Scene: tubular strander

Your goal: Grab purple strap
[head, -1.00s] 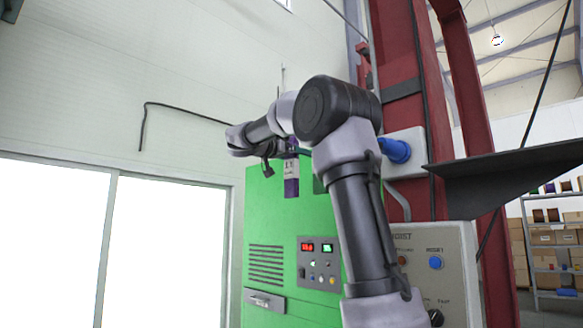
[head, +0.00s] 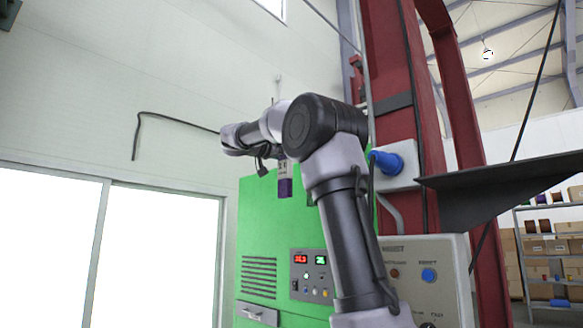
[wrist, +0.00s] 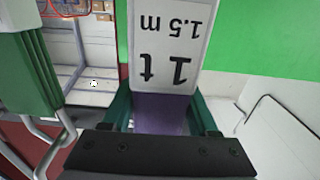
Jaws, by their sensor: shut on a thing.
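The purple strap (head: 285,188) hangs in front of the green cabinet in the head view, below my wrist. In the wrist view the purple strap (wrist: 160,112) lies between the two dark green fingers of my gripper (wrist: 162,118). A white label (wrist: 166,45) marked "1t 1.5 m" is on it, just beyond the fingers. My gripper is shut on the strap. In the head view the gripper's fingers are mostly hidden by my wrist and arm.
The green cabinet (head: 268,225) with lit displays stands behind my arm. A grey control box (head: 430,262) and a red column (head: 388,60) are to the right. A dark shelf plate (head: 490,190) juts out at the right. Free room lies left, before the bright windows (head: 160,255).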

